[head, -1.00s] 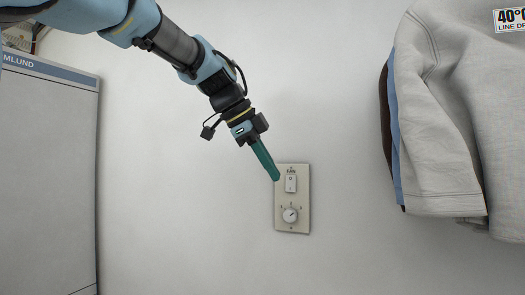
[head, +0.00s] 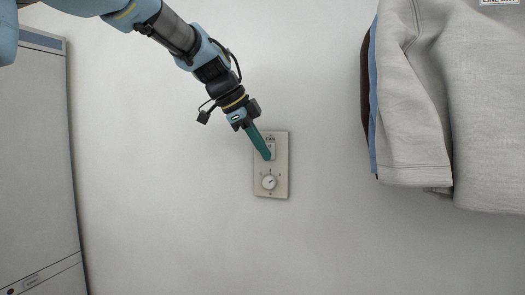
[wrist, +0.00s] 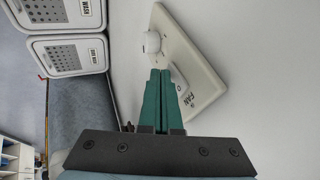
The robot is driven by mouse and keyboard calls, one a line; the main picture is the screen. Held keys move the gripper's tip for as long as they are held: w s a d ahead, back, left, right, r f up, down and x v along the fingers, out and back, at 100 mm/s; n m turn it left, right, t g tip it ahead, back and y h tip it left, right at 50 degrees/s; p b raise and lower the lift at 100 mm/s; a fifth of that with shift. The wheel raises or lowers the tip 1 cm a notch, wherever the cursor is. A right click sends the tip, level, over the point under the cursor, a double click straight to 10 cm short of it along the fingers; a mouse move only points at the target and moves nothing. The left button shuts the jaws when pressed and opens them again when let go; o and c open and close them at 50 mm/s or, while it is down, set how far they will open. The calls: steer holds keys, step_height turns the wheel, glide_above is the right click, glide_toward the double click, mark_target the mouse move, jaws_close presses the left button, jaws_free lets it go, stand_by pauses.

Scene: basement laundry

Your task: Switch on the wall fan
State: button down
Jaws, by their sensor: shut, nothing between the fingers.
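The fan control plate (head: 285,172) is a cream panel on the wall, marked FAN at its top. Its white rocker switch (head: 272,151) is partly hidden behind my fingertips, and a round white dial (head: 269,182) sits below it. My gripper (head: 267,157) is shut and empty, its green fingers pointing down and right at the switch. In the wrist view the closed fingers (wrist: 161,75) lie over the plate (wrist: 198,62), beside the rocker (wrist: 181,84), with the dial (wrist: 152,41) just beyond the tips. I cannot tell whether the tips touch the switch.
Light grey garments (head: 410,120) hang at the right, clear of the plate. A tall grey cabinet (head: 35,150) stands at the left. The wrist view shows two white baskets, one labelled WASH (wrist: 65,12). The wall below the plate is bare.

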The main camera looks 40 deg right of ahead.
steer(key=shift+w+d+b, duration=0.1)
steer(key=shift+d+b, duration=0.05)
steer(key=shift+b, duration=0.25)
steer(key=shift+r+p, duration=0.5)
steer(key=shift+r, duration=0.3)
